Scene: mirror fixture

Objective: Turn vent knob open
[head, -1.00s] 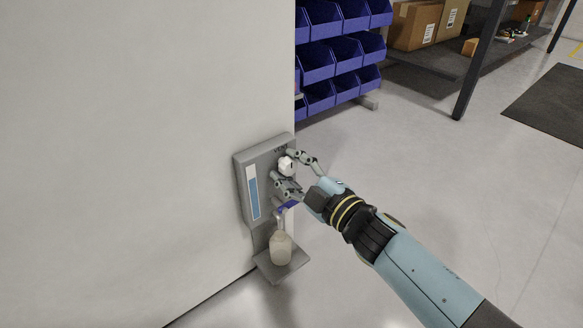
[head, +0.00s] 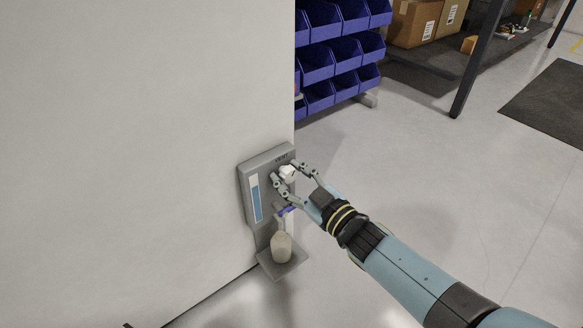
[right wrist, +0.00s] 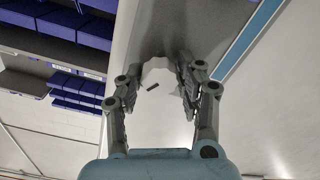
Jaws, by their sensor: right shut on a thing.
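The white vent knob (head: 288,172) is on the upper right of a grey wall panel (head: 249,179) marked with a small label above it. My right gripper (head: 287,175) has its fingers on two sides of the knob and is shut on it. In the right wrist view, the pale knob (right wrist: 158,82) with a dark mark sits between the fingertips (right wrist: 158,78); its edges are partly hidden by the fingers. My left gripper is not in view.
A blue lever (head: 287,210) sits below the knob, near my fingers. A beige bottle (head: 281,246) stands on a small grey shelf (head: 291,267) under the panel. Blue bins (head: 335,55) are behind the wall edge.

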